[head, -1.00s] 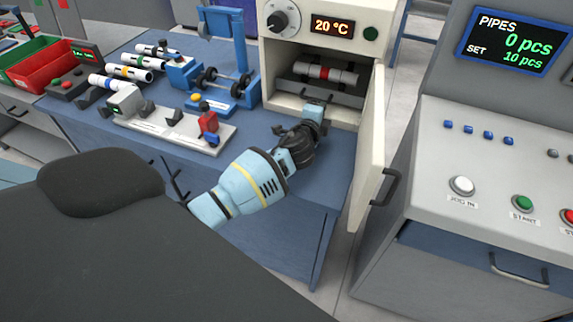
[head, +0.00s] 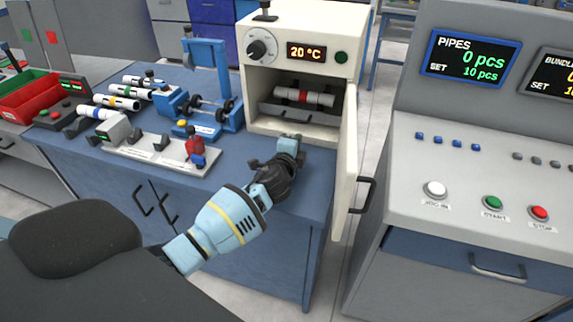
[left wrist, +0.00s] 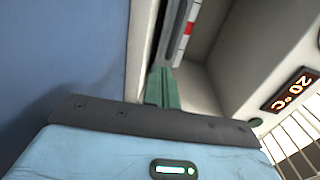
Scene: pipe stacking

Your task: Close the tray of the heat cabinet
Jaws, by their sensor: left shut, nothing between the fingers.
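The heat cabinet (head: 297,52) stands on the blue bench with its door (head: 344,150) open to the right. Inside, the grey tray (head: 284,114) carries a white pipe with a red band (head: 304,97). The tray appears to lie within the cabinet; its exact depth is hard to tell. My left gripper (head: 289,141) is just in front of the cabinet's lower edge, shut and empty, apart from the tray. In the left wrist view its green fingers (left wrist: 160,86) show, with the tray (left wrist: 172,30) and pipe (left wrist: 186,38) beyond them. My right gripper is out of view.
A white fixture (head: 150,153), a blue stand (head: 212,90) and several pipes (head: 116,102) occupy the bench to the left. A control console (head: 480,170) stands to the right of the open door. The bench front near my gripper is clear.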

